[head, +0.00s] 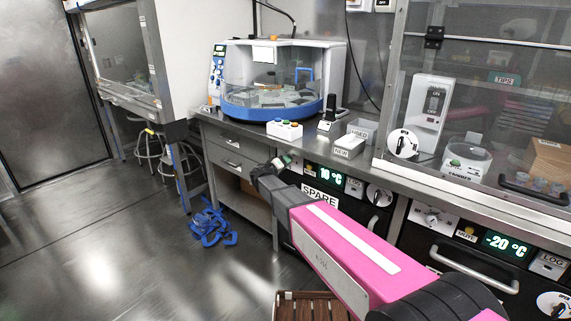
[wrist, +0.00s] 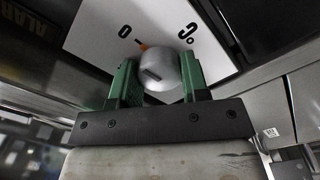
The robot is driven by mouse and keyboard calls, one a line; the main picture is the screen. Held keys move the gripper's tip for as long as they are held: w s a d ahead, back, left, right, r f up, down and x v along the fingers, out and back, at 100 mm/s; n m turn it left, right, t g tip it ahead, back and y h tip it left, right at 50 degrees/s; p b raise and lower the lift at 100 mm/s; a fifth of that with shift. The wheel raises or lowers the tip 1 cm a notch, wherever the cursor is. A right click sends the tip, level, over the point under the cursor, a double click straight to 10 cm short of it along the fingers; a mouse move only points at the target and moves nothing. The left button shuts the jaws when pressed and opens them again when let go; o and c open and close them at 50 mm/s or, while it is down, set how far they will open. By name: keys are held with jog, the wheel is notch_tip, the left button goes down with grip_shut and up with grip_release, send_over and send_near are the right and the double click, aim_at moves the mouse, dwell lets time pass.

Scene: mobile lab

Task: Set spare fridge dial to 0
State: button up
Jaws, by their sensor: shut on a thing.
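In the wrist view, a round grey dial (wrist: 160,68) sits on a white panel (wrist: 95,25) between the two green fingers of my gripper (wrist: 158,84), which is shut on it. The dial's orange pointer (wrist: 142,45) points to the upper left, towards a printed 0 (wrist: 124,31). Another mark (wrist: 187,30) is at the upper right. In the head view, my gripper (head: 284,161) is at the fridge front under the counter, left of a green display (head: 332,180) reading 10 °C, above a SPARE label (head: 320,197). My gripper hides the dial there.
Right of the display is a white round control (head: 378,194). Further right is another unit with a -20 °C display (head: 506,246) and a protruding handle (head: 473,269). Blue items (head: 212,225) lie on the floor at left, and a brown slatted crate (head: 310,305) stands below my arm.

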jog(key=shift+s, duration=0.1)
jog(key=o, duration=0.9)
jog(key=v, duration=1)
jog(key=shift+s+a, duration=0.3)
jog(key=s+d+f+m+g+y, duration=0.1)
jog(key=s+d+f+g, duration=0.2)
jog(key=d, duration=0.4)
jog(key=s+d+f+g, duration=0.2)
jog(key=s+d+g, duration=0.1)
jog(key=d, duration=0.4)
jog(key=s+d+f+m+g+y, duration=0.1)
jog(key=s+d+f+g, duration=0.2)
jog(key=d, duration=0.4)
jog(key=s+d+f+g+y, duration=0.1)
jog(key=s+d+y, duration=0.2)
jog(key=s, duration=0.2)
jog(key=s+d+f+m+g+y, duration=0.1)
jog(key=s+d+g+y, duration=0.1)
jog(key=s, duration=0.4)
jog(key=s+d+f+g+y, duration=0.2)
jog(key=s+d+y, duration=0.2)
jog(key=s, duration=0.2)
